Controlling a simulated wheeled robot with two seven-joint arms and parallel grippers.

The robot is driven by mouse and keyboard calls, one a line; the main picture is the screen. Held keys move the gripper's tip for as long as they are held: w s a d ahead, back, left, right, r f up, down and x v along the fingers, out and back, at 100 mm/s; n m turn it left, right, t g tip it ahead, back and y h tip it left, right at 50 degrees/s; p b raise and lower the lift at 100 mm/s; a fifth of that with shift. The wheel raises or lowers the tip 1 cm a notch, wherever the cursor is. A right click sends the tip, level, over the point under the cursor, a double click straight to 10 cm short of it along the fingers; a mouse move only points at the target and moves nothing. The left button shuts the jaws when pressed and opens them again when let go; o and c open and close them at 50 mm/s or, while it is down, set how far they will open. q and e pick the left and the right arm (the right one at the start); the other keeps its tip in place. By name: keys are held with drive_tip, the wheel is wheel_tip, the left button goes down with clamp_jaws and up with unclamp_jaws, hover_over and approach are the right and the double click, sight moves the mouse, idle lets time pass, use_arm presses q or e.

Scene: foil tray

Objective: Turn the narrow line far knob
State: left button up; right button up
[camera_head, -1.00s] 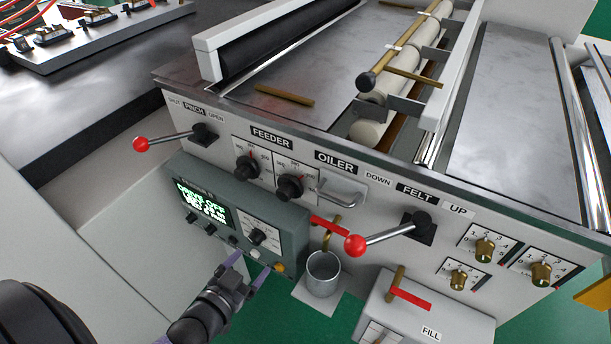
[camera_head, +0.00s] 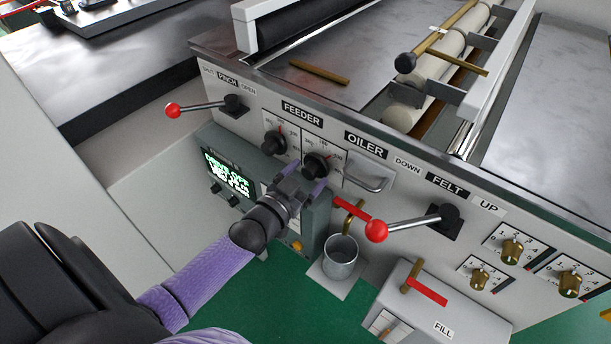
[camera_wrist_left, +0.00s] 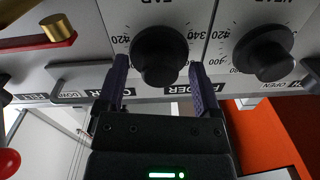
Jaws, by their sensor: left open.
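The black far knob (camera_head: 317,165) is the right one of two dial knobs under the FEEDER label in the head view. In the left wrist view, which looks upside down, this knob (camera_wrist_left: 160,55) has an inverted label that seems to read FAR and numbers around it. My left gripper (camera_head: 303,178) is open and empty, just in front of the knob. In the wrist view its purple fingertips (camera_wrist_left: 158,70) stand one to each side of the knob's near edge, with gaps. Contact is not visible. My right gripper is not in view.
The other feeder knob (camera_head: 274,143) is close beside. A metal handle (camera_head: 368,180) sits to the right, with a red-ball lever (camera_head: 377,231) beyond. A metal cup (camera_head: 341,257) stands lower right.

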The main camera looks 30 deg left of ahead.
use_arm(q)
clamp_jaws()
drive_tip(key=shift+n, duration=0.3)
drive_tip(key=n+p, duration=0.1)
drive_tip(key=n, duration=0.1)
drive_tip(key=shift+r+n, duration=0.1)
drive_tip(key=shift+n, duration=0.2)
drive_tip(key=shift+n+p, duration=0.45)
drive_tip(key=shift+n, duration=1.45)
unclamp_jaws()
drive_tip(key=shift+s, duration=0.15)
